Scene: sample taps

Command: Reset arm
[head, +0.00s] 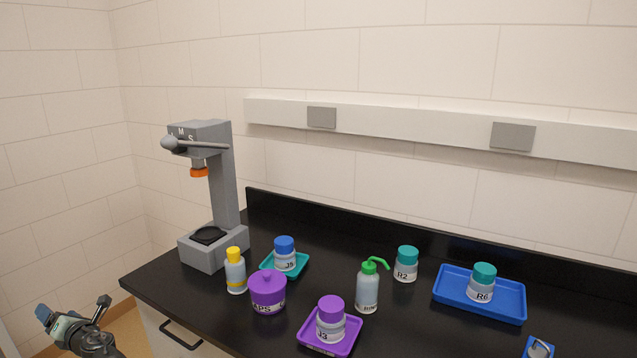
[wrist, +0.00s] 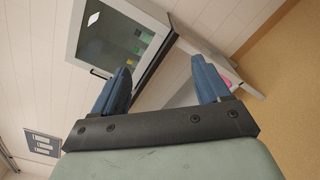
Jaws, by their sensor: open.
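My gripper (wrist: 162,66) is open, with its two blue fingers apart and nothing between them in the wrist view. In the head view my gripper (head: 43,313) is at the lower left corner, beyond the left end of the black bench (head: 165,290) and clear of everything on it. Part of my arm is cut off by the bottom edge of the picture.
The grey tap stand (head: 226,180) with a lever is on the bench's left end. Beside it are a yellow-capped bottle (head: 235,272), a purple pot (head: 268,292), jars on trays and a green-topped wash bottle (head: 367,290). A glass-fronted cabinet (wrist: 118,40) shows in the wrist view.

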